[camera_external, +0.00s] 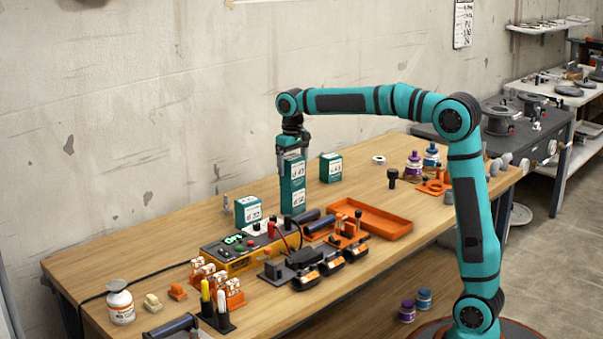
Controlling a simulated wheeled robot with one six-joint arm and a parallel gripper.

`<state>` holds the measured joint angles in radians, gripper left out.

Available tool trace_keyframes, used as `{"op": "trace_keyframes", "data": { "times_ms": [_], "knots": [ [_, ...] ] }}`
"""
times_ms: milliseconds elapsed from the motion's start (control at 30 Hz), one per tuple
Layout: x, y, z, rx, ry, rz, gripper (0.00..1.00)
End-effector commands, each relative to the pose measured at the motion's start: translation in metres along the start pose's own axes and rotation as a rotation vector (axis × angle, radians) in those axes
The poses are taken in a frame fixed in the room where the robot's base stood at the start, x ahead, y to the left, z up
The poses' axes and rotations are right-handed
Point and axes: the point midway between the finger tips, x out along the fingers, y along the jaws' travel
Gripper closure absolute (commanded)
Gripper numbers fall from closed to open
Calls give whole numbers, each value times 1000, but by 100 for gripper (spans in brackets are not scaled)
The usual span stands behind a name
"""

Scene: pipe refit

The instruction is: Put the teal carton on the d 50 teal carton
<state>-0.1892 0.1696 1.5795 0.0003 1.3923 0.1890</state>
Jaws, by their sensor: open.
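Two teal cartons stand stacked under my gripper (292,152). The upper teal carton (293,172) sits upright on the lower teal carton (293,201), with their edges roughly in line. My gripper points straight down with its jaws open, one finger on either side of the upper carton's top. Whether the fingers touch it cannot be told. Another teal carton (331,168) stands behind to the right, and one more teal carton (248,211) stands to the left. The white labels are too small to read surely, so I cannot tell which one is d 50.
A yellow control box (238,262) with a cable lies in front of the stack. An orange tray (385,221) and black-and-orange tools are to its right. A white bottle (120,303) stands at the front left. The wooden tabletop (165,235) is clear at back left.

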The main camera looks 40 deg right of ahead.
Motion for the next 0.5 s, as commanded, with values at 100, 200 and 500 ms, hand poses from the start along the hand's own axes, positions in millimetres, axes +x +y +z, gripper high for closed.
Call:
{"op": "trace_keyframes", "data": {
  "times_ms": [100, 200, 500],
  "knots": [
    [-8, 0, 0, 0, 2, 0, 15],
    [-22, 0, 0, 0, 2, 0, 15],
    [-80, 0, -1, 0, 3, -1, 15]
  ]
}}
